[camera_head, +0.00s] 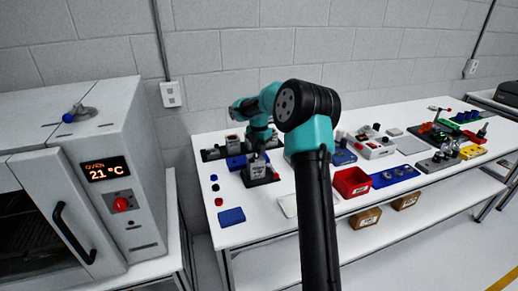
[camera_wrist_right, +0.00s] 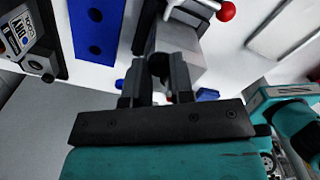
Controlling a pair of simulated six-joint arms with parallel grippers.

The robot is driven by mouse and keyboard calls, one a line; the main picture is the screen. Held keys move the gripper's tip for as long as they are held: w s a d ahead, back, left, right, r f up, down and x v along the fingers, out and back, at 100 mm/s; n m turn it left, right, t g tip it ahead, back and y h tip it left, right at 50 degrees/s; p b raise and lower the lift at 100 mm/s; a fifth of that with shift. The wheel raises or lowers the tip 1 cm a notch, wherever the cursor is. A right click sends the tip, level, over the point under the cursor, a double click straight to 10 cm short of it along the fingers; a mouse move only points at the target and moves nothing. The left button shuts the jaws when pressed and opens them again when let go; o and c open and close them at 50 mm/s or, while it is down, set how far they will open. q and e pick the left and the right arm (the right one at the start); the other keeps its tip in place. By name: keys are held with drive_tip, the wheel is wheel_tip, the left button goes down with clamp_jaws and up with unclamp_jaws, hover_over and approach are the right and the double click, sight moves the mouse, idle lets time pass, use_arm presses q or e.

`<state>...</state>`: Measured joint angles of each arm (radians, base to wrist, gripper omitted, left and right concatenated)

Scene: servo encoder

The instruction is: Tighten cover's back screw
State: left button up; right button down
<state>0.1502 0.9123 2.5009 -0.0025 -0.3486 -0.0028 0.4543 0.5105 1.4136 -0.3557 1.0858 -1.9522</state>
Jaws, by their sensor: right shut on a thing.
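My right gripper (camera_head: 257,153) is at the left part of the table, low over a grey block fixture (camera_head: 257,170) on a dark base. In the right wrist view my right gripper (camera_wrist_right: 158,88) is shut on a dark, rounded thing (camera_wrist_right: 158,64), mostly hidden between the fingers. The grey block (camera_wrist_right: 181,42) is just beyond the fingertips; I cannot tell whether they touch. A red-knobbed lever (camera_wrist_right: 226,11) is beside it. I cannot make out the cover or its back screw. My left gripper is in neither view.
A second fixture (camera_head: 232,142) and a blue block (camera_head: 235,161) stand close to my gripper. Small caps (camera_head: 215,188) and a blue piece (camera_head: 231,216) lie front left. A red bin (camera_head: 351,182) and blue tray (camera_head: 395,176) are to the right. An oven (camera_head: 110,185) stands left.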

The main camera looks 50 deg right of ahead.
idle(0.3)
drive_tip(key=c, duration=1)
unclamp_jaws()
drive_tip(key=shift+o, duration=0.2)
wheel_tip(320, 180, up, 17)
drive_tip(key=shift+r, duration=0.2)
